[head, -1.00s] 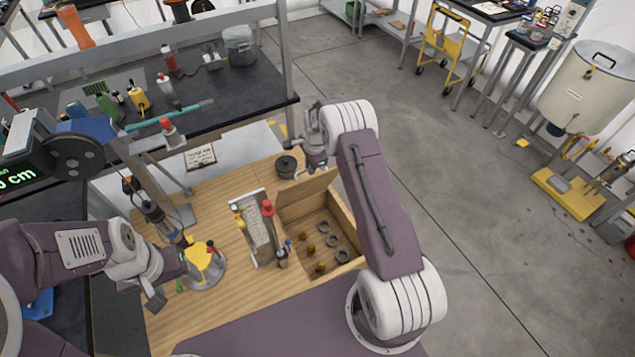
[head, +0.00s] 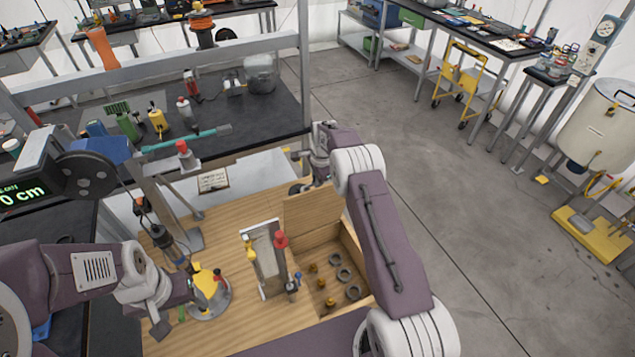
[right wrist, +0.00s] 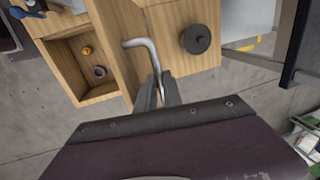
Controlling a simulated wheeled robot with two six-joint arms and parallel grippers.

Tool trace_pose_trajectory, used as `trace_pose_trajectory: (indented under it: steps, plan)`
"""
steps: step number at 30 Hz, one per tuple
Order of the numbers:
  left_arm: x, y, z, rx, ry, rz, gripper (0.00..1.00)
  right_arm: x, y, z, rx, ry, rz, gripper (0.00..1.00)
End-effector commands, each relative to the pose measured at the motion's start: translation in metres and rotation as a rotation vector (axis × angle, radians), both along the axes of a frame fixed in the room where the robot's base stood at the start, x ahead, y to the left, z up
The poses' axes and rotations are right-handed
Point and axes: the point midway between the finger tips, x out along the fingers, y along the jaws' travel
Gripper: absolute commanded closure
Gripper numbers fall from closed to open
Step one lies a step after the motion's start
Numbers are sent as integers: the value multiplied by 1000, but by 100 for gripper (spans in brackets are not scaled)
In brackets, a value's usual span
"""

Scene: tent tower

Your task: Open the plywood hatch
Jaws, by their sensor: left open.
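The plywood hatch (head: 313,215) stands raised at the back of the wooden box (head: 357,250), and the box's inside shows. In the right wrist view the hatch (right wrist: 114,50) is seen nearly edge-on beside the open box (right wrist: 62,65). My right gripper (head: 319,180) is at the hatch's far side, its fingertips partly hidden. In the right wrist view its fingers (right wrist: 159,90) are closed around a bent grey metal handle (right wrist: 147,47), whose bent end meets the hatch. My left gripper (head: 160,325) is open and empty over the bench's left part.
Brass fittings (head: 314,268) and grey rings (head: 344,274) lie in the box. A bracket with a red knob (head: 280,241) stands left of it. A yellow-topped round tool (head: 208,288) is near my left gripper. A dark round weight (right wrist: 195,39) sits behind the hatch.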

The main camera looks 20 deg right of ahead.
Motion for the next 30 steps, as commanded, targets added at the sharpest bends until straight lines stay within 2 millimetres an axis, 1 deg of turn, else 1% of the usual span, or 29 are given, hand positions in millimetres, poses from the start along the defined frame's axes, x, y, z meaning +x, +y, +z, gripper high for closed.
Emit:
trace_pose_trajectory:
  steps: [1,2,3,11,13,16,21,24,27,30]
  plan:
    - [0,0,-1,0,0,0,32,-3,0,-5,2,10,-2,78]
    - [0,0,-1,0,0,0,32,-3,0,-5,2,9,-2,70]
    - [0,0,-1,0,0,0,32,-2,0,-4,2,8,-2,68]
    - [0,0,0,0,0,0,32,-1,0,-2,0,3,-1,68]
    - [0,0,-1,0,0,0,32,-1,0,2,0,2,-1,68]
    - [0,0,-4,0,0,0,32,-3,-1,17,0,1,-1,68]
    - [0,0,-10,0,0,0,32,-11,-2,55,0,1,-1,68]
    - [0,0,-12,0,0,0,32,-14,-2,72,1,4,-1,68]
    - [0,0,-13,0,0,0,32,-17,-2,82,1,5,-1,68]
    - [0,0,-13,0,0,0,32,-18,-2,85,2,7,-1,68]
